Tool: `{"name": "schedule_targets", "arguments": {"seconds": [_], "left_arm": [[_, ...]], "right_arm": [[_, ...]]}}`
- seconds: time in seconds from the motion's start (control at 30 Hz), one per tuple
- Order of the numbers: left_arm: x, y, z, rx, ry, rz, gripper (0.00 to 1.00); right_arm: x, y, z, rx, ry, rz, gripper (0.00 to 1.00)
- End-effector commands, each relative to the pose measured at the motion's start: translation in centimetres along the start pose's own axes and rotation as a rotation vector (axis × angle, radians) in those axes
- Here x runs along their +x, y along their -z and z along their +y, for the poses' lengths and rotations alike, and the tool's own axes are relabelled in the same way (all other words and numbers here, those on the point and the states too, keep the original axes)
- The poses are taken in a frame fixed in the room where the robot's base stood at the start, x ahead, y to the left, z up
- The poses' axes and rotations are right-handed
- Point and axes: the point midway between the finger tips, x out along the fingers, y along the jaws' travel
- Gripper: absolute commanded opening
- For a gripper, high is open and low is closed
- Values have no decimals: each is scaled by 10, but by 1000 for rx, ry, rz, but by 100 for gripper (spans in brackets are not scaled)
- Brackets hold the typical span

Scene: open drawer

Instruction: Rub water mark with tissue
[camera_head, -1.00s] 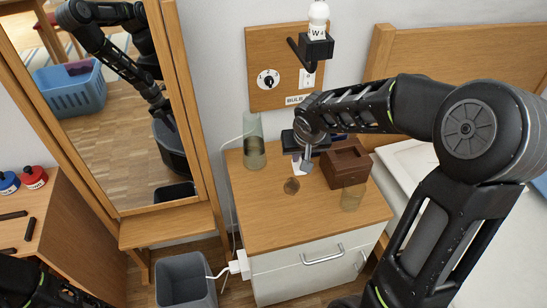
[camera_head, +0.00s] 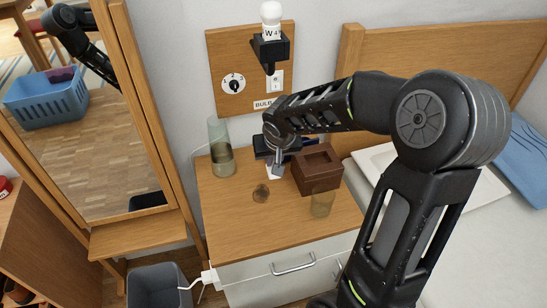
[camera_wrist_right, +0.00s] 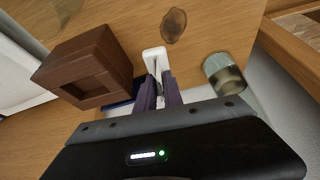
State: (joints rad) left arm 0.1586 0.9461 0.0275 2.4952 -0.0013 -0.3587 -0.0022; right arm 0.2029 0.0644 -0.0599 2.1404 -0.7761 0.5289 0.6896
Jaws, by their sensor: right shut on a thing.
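The water mark (camera_head: 261,193) is a small brown, roundish stain on the wooden top of the bedside cabinet (camera_head: 240,226). It also shows in the right wrist view (camera_wrist_right: 173,25). My right gripper (camera_head: 278,172) is shut on a white tissue (camera_wrist_right: 152,57), just behind and to the right of the mark in the head view. The tissue and the mark are apart, with a small gap of bare wood between them. The brown tissue box (camera_head: 318,168) stands right of the gripper; it also shows in the wrist view (camera_wrist_right: 88,68). My left gripper is not in view.
A tall glass (camera_head: 221,152) with murky liquid stands at the back left of the cabinet top. The cabinet top's front left is clear.

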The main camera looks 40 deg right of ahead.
Motion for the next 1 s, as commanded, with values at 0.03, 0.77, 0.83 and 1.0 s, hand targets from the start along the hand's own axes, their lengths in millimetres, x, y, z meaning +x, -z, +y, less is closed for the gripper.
{"name": "schedule_targets", "arguments": {"seconds": [0.03,0.77,0.83,1.0], "left_arm": [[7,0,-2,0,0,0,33],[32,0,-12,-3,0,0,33],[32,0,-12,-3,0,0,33],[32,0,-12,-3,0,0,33]], "right_arm": [[8,-4,0,0,0,-1,0],[44,-20,0,0,0,-1,0],[44,-20,0,0,0,-1,0],[44,-20,0,0,0,-1,0]]}}
